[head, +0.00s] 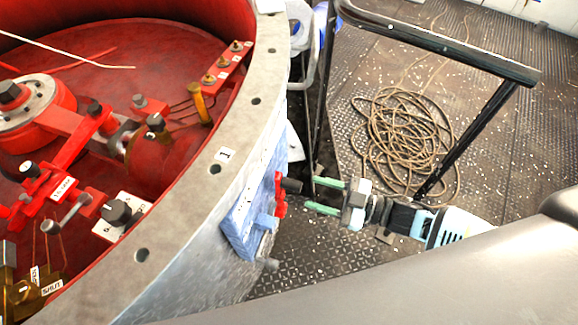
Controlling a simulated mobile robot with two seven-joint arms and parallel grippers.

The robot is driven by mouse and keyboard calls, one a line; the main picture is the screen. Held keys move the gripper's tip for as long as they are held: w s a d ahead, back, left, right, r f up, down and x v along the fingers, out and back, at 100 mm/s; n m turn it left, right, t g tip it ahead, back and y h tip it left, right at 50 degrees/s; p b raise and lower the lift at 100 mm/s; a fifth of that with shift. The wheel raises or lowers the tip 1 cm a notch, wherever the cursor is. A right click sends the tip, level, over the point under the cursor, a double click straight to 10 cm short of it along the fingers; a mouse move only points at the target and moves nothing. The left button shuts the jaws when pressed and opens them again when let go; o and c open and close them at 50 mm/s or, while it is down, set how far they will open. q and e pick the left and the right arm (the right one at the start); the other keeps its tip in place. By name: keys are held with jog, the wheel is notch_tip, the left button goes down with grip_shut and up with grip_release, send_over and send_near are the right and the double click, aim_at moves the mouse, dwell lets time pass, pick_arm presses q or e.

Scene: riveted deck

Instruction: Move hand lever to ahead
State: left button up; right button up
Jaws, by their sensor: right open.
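A blue panel (240,215) is fixed to the outer side of the round grey housing. On it sits a red lever (279,196) with a dark grip (292,186) pointing right, which looks like the hand lever. No ahead marking is readable. My right gripper (311,193) comes in from the right. Its two green fingers are spread and point left at the lever. The upper fingertip is close to the dark grip; I cannot tell whether they touch. Nothing shows between the fingers. A grey handle (267,246) sits lower on the panel. My left gripper is not in view.
The housing's bolted rim (215,170) and red interior with valves and a black knob (116,212) fill the left. A black rail frame (440,42) stands behind my right gripper. Coiled rope (405,130) lies on the deck. Some deck plate (320,255) below the gripper is clear.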

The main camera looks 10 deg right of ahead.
aim_at(281, 183)
jog(key=shift+x, duration=3.95)
